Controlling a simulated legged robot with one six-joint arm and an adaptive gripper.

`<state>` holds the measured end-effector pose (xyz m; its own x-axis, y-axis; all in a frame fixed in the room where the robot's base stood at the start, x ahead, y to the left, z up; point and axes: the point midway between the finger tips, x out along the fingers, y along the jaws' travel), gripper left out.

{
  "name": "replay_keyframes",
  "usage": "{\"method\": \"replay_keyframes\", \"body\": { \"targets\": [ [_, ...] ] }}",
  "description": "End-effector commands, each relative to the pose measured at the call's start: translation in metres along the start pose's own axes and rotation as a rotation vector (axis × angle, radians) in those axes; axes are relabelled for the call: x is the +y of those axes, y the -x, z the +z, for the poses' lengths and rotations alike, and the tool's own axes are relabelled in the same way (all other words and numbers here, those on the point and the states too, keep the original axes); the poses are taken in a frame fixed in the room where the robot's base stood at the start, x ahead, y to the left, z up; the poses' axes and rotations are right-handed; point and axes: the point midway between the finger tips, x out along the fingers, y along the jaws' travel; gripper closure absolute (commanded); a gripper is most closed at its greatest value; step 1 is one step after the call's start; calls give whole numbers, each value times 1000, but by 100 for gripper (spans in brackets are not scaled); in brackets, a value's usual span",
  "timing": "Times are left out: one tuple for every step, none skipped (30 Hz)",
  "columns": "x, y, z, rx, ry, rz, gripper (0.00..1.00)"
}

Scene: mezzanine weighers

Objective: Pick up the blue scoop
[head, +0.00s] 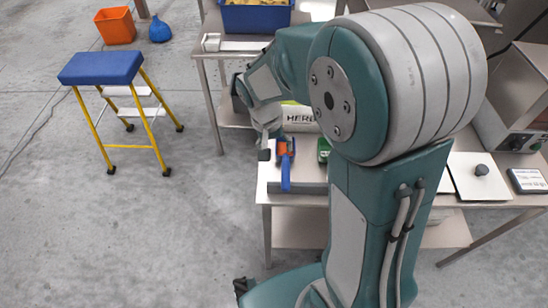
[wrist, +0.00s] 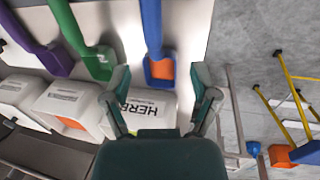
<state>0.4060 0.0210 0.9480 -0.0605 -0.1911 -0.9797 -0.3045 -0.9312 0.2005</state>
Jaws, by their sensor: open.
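The blue scoop (wrist: 152,25) lies on the pale tabletop in the wrist view, with orange showing in its bowl. In the head view its blue handle (head: 286,178) points towards the near table edge. My gripper (wrist: 161,80) is open and empty in the wrist view, its two fingers spread on either side of the scoop's bowl in the picture. I cannot tell the height gap between them. In the head view my gripper (head: 267,146) shows just left of the scoop, partly hidden by my arm.
White tubs, one marked HERB (wrist: 145,110), stand close by. A blue-topped yellow step stool (head: 103,68) and orange bin (head: 116,26) stand on open floor. A pale table (head: 278,187) holds the scoops.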

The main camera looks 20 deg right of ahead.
Motion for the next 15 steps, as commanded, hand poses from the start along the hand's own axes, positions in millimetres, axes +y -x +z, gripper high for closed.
{"method": "replay_keyframes", "body": {
  "targets": [
    [2,-11,1,-7,-1,2,24],
    [2,-16,1,-6,-1,1,24],
    [2,-22,1,-6,-1,1,24],
    [1,-27,1,-5,-1,1,24],
    [0,-30,1,-5,0,3,24],
    [-2,-34,2,-3,0,4,24],
    [-3,-36,2,-2,0,5,24],
    [-5,-38,3,-1,0,7,24],
    [-5,-40,3,-1,1,8,24],
    [-6,-42,3,-1,1,8,24],
    [-6,-45,4,-1,1,9,24],
    [-6,-50,4,-1,1,9,24],
    [-6,-55,5,-2,0,10,24],
    [-6,-60,6,-3,0,10,24],
    [-5,-67,6,-4,1,10,24]
  ]
}}
